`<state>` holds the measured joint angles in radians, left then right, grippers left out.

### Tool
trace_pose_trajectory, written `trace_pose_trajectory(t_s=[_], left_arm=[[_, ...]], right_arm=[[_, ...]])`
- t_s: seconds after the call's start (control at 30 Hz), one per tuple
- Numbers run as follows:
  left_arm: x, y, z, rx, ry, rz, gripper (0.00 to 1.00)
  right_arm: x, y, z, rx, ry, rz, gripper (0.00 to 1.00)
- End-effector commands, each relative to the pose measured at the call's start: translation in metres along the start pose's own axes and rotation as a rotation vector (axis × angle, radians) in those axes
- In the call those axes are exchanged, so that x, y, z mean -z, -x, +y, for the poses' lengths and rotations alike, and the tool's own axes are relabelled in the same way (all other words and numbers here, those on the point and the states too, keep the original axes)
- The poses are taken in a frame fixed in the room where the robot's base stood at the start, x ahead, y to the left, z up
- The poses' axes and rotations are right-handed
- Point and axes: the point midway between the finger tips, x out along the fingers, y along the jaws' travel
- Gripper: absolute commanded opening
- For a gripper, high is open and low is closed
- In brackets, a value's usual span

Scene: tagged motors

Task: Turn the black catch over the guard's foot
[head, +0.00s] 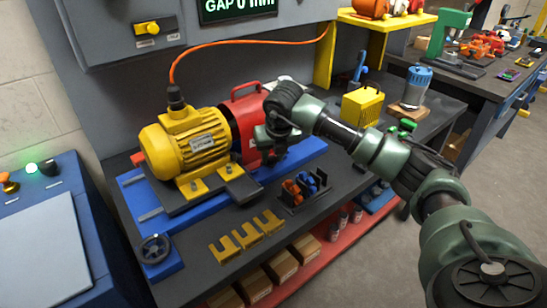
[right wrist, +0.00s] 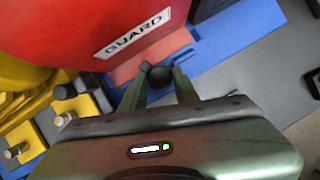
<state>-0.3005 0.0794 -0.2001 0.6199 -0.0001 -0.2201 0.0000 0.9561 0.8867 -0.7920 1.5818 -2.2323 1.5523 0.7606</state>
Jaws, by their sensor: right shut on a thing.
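The red guard (head: 243,124) stands at the right end of the yellow motor (head: 185,143). In the right wrist view the guard (right wrist: 75,25) carries a white GUARD label, and its paler red foot (right wrist: 140,62) lies on the blue base. The black catch (right wrist: 158,76) shows as a round knob at the foot's edge. My right gripper (head: 270,157) is at the guard's lower right. In the right wrist view its fingertips (right wrist: 158,84) are shut on the catch's knob. The catch is hidden behind my gripper in the head view. My left gripper is not in view.
A blue base rail (head: 300,152) runs under the motor and guard. Yellow slotted shims (head: 247,237) and a small black holder (head: 303,190) stand on the bench in front. A yellow perforated box (head: 361,105) stands right of the guard, behind my right arm. An orange cable (head: 235,43) arches above.

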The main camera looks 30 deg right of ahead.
Motion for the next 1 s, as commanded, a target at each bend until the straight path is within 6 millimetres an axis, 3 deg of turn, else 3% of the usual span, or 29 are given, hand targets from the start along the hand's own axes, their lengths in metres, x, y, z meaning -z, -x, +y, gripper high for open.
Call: trace_pose_trajectory(t_s=[0.5,1.0], left_arm=[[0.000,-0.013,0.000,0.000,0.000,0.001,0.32],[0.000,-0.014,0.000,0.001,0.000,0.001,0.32]], right_arm=[[-0.002,0.000,0.004,0.133,-0.326,-0.003,0.00],[-0.002,0.001,0.004,0.161,-0.393,-0.003,0.00]])
